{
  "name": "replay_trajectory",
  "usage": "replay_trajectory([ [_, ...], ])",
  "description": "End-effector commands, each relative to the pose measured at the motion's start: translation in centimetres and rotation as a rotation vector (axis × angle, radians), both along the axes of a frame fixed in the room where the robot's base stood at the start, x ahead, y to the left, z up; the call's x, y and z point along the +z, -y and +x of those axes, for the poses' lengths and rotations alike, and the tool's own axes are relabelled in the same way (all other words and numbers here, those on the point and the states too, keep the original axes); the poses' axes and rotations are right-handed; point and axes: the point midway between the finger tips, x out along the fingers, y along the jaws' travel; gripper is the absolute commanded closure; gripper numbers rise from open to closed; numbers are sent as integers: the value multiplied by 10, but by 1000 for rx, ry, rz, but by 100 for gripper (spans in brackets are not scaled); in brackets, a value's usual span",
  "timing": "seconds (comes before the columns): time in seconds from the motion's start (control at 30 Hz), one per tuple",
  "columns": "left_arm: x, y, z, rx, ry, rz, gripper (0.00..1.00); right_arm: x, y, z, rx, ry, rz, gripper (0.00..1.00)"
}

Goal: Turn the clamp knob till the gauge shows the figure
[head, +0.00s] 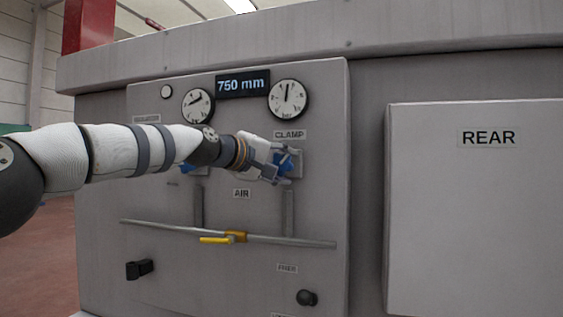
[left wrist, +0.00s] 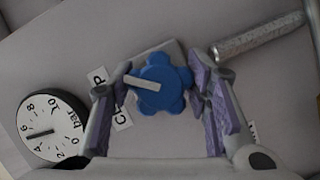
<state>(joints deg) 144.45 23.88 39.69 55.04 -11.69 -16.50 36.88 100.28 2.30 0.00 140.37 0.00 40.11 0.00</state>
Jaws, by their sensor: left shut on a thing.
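The blue lobed clamp knob (head: 285,163) is on the grey panel under the CLAMP label (head: 289,134). In the left wrist view the knob (left wrist: 160,88) shows a pale pointer bar across its face. My left gripper (head: 284,166) is shut on this knob, with one purple-lined finger on each side in the left wrist view (left wrist: 163,97). The clamp gauge (head: 288,99) is above the label, its needle pointing nearly straight up. In the left wrist view the gauge (left wrist: 51,128) is marked in bar, and its needle lies between 4 and 6. My right gripper is not in view.
A second gauge (head: 197,106) and a display reading 750 mm (head: 242,84) are beside it. My arm partly hides another blue knob. Below are a pipe (head: 290,241) with a yellow lever (head: 215,240) and black knobs (head: 307,298). A REAR-labelled panel (head: 475,210) stands right.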

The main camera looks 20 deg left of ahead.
Motion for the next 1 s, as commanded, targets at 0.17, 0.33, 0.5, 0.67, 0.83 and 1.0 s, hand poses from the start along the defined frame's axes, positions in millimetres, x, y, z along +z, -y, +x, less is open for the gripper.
replay_trajectory([
  [0.17, 4, 0, -1, 2, 11, 137, 84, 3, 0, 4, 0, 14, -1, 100],
  [0.33, 3, 0, 0, 2, 14, 242, 84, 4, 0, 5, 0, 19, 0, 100],
  [0.5, 2, -1, 0, 3, 16, 311, 84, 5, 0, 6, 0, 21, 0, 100],
  [0.67, 2, -1, 0, 2, 16, 348, 84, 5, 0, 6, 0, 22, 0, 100],
  [0.83, 1, -1, 0, 2, 16, 363, 84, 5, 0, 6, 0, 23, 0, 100],
  [1.0, 1, -1, 0, 3, 16, 366, 84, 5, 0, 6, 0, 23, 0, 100],
])
